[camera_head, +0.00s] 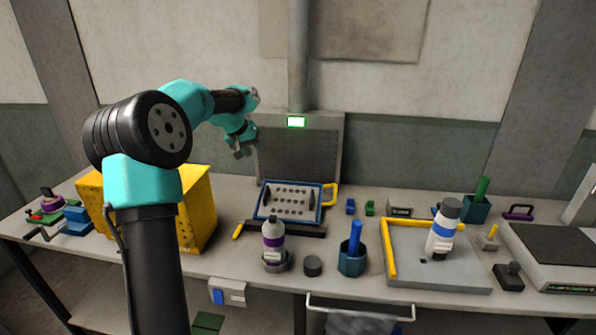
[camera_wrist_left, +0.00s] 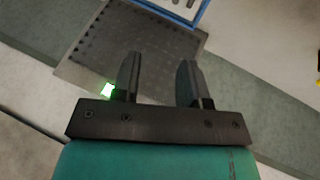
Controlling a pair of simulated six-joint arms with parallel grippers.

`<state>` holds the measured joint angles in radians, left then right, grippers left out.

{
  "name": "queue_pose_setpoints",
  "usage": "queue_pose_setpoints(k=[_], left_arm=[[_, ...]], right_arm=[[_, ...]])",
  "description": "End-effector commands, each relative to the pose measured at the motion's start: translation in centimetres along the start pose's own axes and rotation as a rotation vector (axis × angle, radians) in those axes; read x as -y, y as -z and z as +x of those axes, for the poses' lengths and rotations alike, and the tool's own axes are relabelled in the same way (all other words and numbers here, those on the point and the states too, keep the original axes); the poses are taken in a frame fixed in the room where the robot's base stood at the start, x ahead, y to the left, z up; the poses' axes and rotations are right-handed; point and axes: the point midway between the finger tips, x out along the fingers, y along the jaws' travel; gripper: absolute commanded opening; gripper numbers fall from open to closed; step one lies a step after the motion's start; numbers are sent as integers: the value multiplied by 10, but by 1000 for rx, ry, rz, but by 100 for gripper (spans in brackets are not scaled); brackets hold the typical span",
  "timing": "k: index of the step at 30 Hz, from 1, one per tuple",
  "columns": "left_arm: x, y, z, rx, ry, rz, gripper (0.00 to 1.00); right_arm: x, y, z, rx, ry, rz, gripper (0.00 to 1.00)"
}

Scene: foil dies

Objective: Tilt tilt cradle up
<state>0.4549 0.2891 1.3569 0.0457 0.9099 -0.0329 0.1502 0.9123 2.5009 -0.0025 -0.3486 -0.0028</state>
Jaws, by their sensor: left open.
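The tilt cradle looks to be the blue-framed tray (camera_head: 320,210) with a light, perforated plate and a yellow handle (camera_head: 331,193) on its right side. It sits low over a dark base bar on the table, in front of a dark upright panel. A corner of its blue frame (camera_wrist_left: 203,14) shows at the top of the left wrist view. My left gripper (camera_head: 243,152) is above and left of the cradle, apart from it. Its two fingers (camera_wrist_left: 158,78) are open with nothing between them. My right gripper is not in view.
The dark perforated panel (camera_head: 298,150) with a green light stands behind the cradle. A yellow box (camera_head: 199,205) stands at left. A bottle (camera_head: 273,243), a dark puck (camera_head: 312,266) and a blue-handled tool in a holder (camera_head: 352,262) stand in front. A grey tray (camera_head: 440,275) lies at right.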

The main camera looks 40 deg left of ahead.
Motion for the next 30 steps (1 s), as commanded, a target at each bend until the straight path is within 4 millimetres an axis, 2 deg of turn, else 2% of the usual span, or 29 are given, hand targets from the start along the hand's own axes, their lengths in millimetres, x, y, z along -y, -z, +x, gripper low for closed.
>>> queue_pose_setpoints(k=[5, 8, 11, 15, 18, 21, 25, 30], left_arm=[[-26, 1, 28, 57, 44, 9, 40], [-55, 2, 55, 105, 105, 18, 40], [-95, 2, 86, 141, 191, 35, 40], [-160, 0, 126, 145, 325, 66, 40], [-205, -3, 148, 114, 410, 87, 40], [-241, -6, 161, 72, 470, 102, 40], [-265, -9, 169, 36, 505, 110, 40], [-267, -9, 170, 29, 512, 109, 40]], right_arm=[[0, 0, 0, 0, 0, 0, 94], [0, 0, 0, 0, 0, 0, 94], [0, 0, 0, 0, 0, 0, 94], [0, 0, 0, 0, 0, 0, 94], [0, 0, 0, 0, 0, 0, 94], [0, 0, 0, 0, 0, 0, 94], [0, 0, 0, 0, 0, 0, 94], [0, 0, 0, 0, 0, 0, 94]])
